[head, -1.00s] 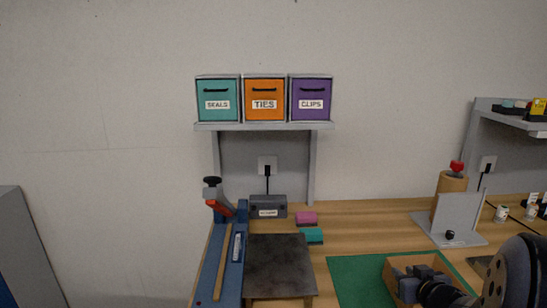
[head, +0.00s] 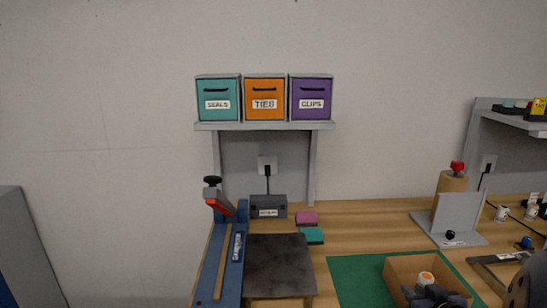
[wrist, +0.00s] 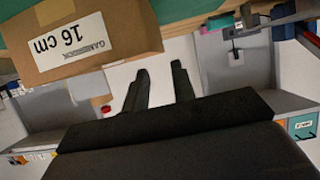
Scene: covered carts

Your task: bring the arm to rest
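My gripper (wrist: 160,70) shows in the wrist view with its two dark fingers apart and nothing between them. In the head view my gripper (head: 428,294) is a dark shape at the bottom right, in front of the open cardboard box (head: 402,270) and covering part of it. In the wrist view a cardboard box (wrist: 120,30) with a "16 cm" label lies close to the fingers, at the upper left. Part of my arm (head: 530,287) cuts the lower right corner of the head view.
The box stands on a green mat (head: 350,280). A white and orange item (head: 426,278) shows at the box.

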